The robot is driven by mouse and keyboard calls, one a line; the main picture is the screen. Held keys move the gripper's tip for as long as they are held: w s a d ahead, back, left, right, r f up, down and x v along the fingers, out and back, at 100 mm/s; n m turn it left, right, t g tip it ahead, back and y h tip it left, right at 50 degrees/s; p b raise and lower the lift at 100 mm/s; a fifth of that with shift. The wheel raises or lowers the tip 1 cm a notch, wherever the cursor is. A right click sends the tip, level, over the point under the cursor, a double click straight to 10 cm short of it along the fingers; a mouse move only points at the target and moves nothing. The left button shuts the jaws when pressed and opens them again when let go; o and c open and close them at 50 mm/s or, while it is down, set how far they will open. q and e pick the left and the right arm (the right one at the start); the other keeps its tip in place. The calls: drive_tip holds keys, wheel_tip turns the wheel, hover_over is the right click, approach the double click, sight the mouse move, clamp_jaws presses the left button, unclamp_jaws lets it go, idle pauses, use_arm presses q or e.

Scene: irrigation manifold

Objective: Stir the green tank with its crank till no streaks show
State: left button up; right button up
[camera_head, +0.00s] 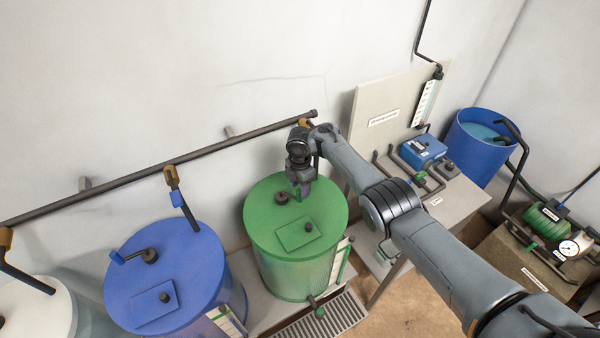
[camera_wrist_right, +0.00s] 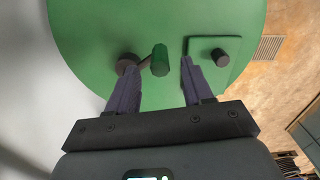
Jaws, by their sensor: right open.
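The green tank (camera_head: 275,230) stands in the middle of the head view, with a round green lid that also shows in the right wrist view (camera_wrist_right: 90,30). Its crank has a dark hub (camera_head: 282,197) and a short arm. In the wrist view the crank's green handle (camera_wrist_right: 160,60) stands up between the fingers of my right gripper (camera_wrist_right: 160,73). The gripper (camera_head: 303,190) is open over the lid; I see gaps on both sides of the handle. The tank's side looks translucent green; I cannot make out streaks. My left gripper is not in view.
A square hatch with a dark knob (camera_head: 308,227) sits on the lid near the right finger. A blue tank (camera_head: 165,275) stands to the left. A grey pipe (camera_head: 130,177) runs along the wall behind. A drain grate (camera_head: 320,318) lies in front; a bench (camera_head: 450,215) stands right.

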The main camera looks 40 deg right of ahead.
wheel_tip(320, 180, up, 7)
drive_tip(key=shift+r+p, duration=0.1)
drive_tip(key=shift+p, duration=0.3)
idle(0.4)
